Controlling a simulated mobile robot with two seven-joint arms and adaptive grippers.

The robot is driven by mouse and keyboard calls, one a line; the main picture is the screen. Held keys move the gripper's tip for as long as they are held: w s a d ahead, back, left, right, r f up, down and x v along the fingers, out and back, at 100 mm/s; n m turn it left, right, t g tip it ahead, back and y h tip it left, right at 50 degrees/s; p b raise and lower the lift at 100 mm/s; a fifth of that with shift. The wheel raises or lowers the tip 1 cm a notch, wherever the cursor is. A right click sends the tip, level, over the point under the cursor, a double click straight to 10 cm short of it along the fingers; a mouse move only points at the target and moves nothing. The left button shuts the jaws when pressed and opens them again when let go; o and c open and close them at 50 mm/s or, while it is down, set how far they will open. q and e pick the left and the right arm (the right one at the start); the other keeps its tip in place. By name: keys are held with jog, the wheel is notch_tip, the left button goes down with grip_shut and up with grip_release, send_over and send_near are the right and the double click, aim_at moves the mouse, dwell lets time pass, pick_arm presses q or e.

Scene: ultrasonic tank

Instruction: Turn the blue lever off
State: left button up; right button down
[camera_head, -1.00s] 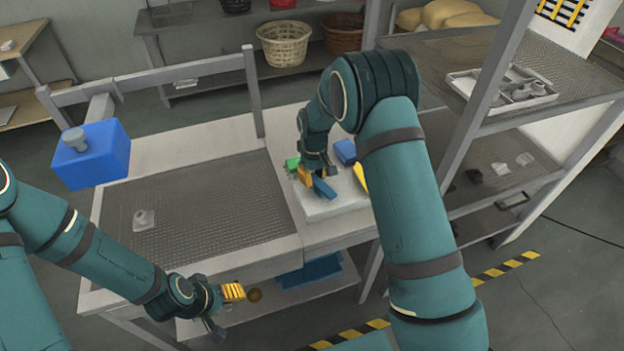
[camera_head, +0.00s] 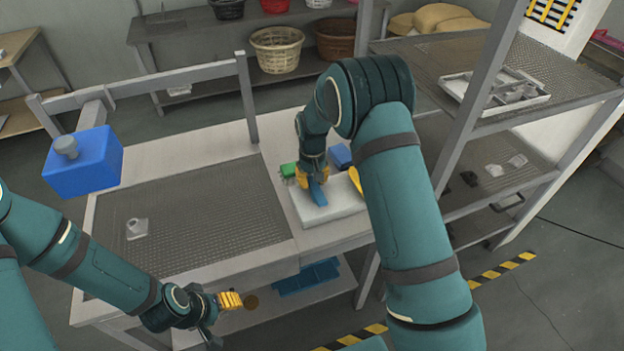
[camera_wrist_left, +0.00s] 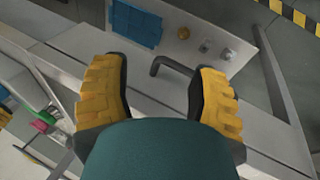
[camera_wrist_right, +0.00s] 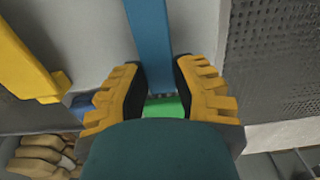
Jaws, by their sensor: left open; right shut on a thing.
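The blue lever (camera_head: 318,193) lies over the pale grey block (camera_head: 338,209) on the bench. My right gripper (camera_head: 312,178) is at the lever, pointing down. In the right wrist view the blue lever (camera_wrist_right: 150,40) runs up from between the fingers, and the gripper (camera_wrist_right: 160,78) is shut on it. A green part (camera_wrist_right: 166,106) shows behind the fingertips. My left gripper (camera_head: 222,316) is open and empty in front of the bench. In the left wrist view a dark bent handle (camera_wrist_left: 172,64) shows beyond its fingers, with no grasp on it.
A yellow lever (camera_wrist_right: 30,65) and a blue part (camera_head: 341,155) are close by my right gripper. A blue box (camera_head: 83,163) stands at the left over the mesh-topped tank (camera_head: 190,215). A metal shelf rack (camera_head: 480,85) stands at the right.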

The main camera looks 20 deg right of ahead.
jog(key=shift+f, duration=0.1)
jog(key=c, duration=0.7)
grip_release()
notch_tip(320, 180, up, 12)
